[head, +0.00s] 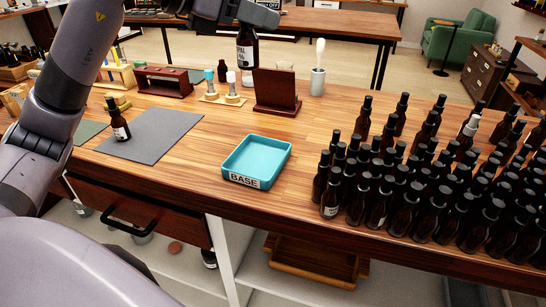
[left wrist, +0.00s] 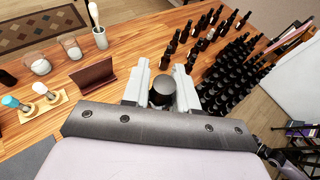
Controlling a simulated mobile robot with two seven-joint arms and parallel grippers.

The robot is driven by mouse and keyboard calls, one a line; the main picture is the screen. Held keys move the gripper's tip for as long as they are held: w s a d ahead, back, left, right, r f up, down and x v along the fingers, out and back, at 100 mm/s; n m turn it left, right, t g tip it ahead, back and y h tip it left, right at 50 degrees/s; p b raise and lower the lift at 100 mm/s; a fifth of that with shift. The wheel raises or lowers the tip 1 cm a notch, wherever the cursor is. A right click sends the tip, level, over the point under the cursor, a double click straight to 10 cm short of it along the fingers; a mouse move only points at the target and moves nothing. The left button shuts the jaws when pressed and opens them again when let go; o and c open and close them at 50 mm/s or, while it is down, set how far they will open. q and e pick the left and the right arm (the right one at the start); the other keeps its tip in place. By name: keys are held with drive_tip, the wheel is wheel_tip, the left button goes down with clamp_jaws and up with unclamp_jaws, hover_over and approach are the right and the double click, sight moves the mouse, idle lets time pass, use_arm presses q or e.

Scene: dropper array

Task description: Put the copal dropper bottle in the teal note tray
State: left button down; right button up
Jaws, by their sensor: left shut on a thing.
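The dark brown dropper bottle (head: 246,52) hangs upright from my left gripper (head: 250,14) at the top of the head view. Its white label is partly readable, ending in "PAL". My left gripper is shut on its upper part. In the left wrist view, the bottle's dark cap (left wrist: 162,90) shows between the fingers. The teal tray (head: 284,152) lies on the wooden table, nearer the front edge, with a "BASE" label on its front. It looks empty, and the bottle is well behind and above it. My right gripper is not in view.
Many dark bottles (head: 420,185) crowd the table's right side, close to the tray. A dark red stand (head: 276,92), a wooden holder (head: 222,97) and a cup (head: 317,82) stand behind. One bottle (head: 118,122) stands on a grey mat (head: 160,135) at left.

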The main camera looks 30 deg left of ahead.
use_arm(q)
drive_tip(key=shift+d+f+b, duration=0.15)
drive_tip(key=shift+f+b, duration=0.35)
drive_tip(key=shift+f, duration=2.8)
drive_tip(key=shift+d+f+b, duration=0.2)
drive_tip(key=shift+f+b, duration=0.25)
drive_tip(key=shift+f, duration=2.85)
drive_tip(key=shift+d+f+b, duration=0.15)
drive_tip(key=shift+f+b, duration=0.35)
drive_tip(key=shift+f, duration=2.8)
drive_tip(key=shift+f+b, duration=0.25)
drive_tip(key=shift+b, duration=0.1)
drive_tip(key=c, duration=0.9)
unclamp_jaws()
drive_tip(key=shift+r, duration=0.1)
